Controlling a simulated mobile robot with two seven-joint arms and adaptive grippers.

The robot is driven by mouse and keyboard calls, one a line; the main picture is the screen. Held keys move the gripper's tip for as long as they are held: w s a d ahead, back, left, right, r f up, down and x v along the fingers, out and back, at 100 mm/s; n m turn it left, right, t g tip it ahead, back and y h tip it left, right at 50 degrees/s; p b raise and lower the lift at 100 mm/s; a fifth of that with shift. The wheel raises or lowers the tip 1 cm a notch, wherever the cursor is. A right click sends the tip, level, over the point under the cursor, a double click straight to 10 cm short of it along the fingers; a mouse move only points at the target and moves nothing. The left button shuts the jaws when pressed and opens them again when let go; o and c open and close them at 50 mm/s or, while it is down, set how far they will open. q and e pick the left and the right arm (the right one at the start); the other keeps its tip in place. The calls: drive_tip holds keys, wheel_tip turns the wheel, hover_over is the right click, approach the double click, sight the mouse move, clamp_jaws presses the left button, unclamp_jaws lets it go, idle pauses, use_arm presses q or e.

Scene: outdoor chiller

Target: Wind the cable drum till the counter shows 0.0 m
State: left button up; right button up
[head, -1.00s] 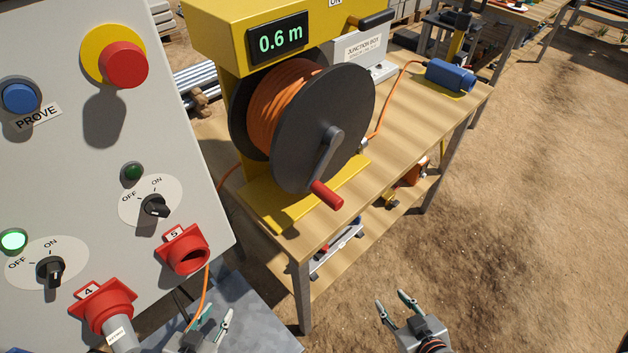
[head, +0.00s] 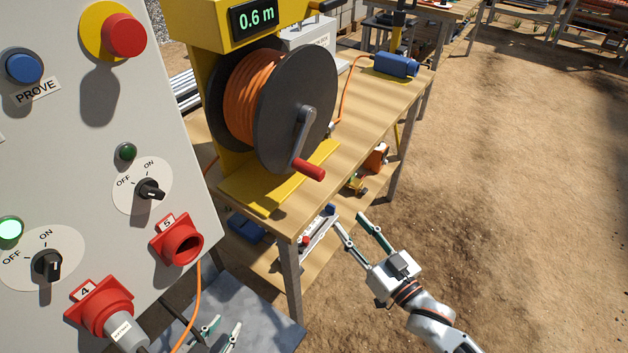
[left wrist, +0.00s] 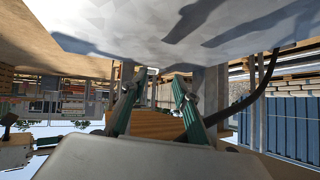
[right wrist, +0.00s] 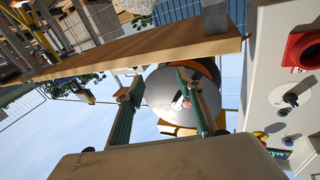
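The cable drum (head: 290,115) stands on the wooden bench with orange cable (head: 243,98) wound on it. Its crank has a red handle (head: 309,169) that points down and right. The counter (head: 255,17) above the drum reads 0.6 m. My right gripper (head: 356,228) is open and empty, below and right of the red handle and apart from it. In the right wrist view the drum (right wrist: 165,95) shows between the open fingers. My left gripper (head: 220,333) is low at the bottom edge of the head view. In the left wrist view its fingers (left wrist: 153,82) stand apart with nothing held.
The grey panel (head: 75,140) at left carries switches, a red button (head: 124,36) and sockets 4 (head: 102,310) and 5 (head: 177,240). The dirt ground at right is clear.

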sight(296, 158)
drive_tip(key=w+a+r+n+y, duration=0.1)
drive_tip(key=w+a+r+y, duration=0.1)
drive_tip(key=a+r, duration=0.1)
drive_tip(key=w+a+r+n+g+y+b, duration=0.1)
drive_tip(key=w+a+r+y, duration=0.2)
drive_tip(key=a+r, duration=0.1)
drive_tip(key=w+a+r+n+g+y, duration=0.1)
drive_tip(key=w+a+r+n+y, duration=0.1)
drive_tip(key=r, duration=0.3)
drive_tip(key=shift+w+a+r+y, duration=0.1)
drive_tip(key=shift+w+a+y, duration=0.15)
drive_tip(key=shift+a+y, duration=0.35)
clamp_jaws()
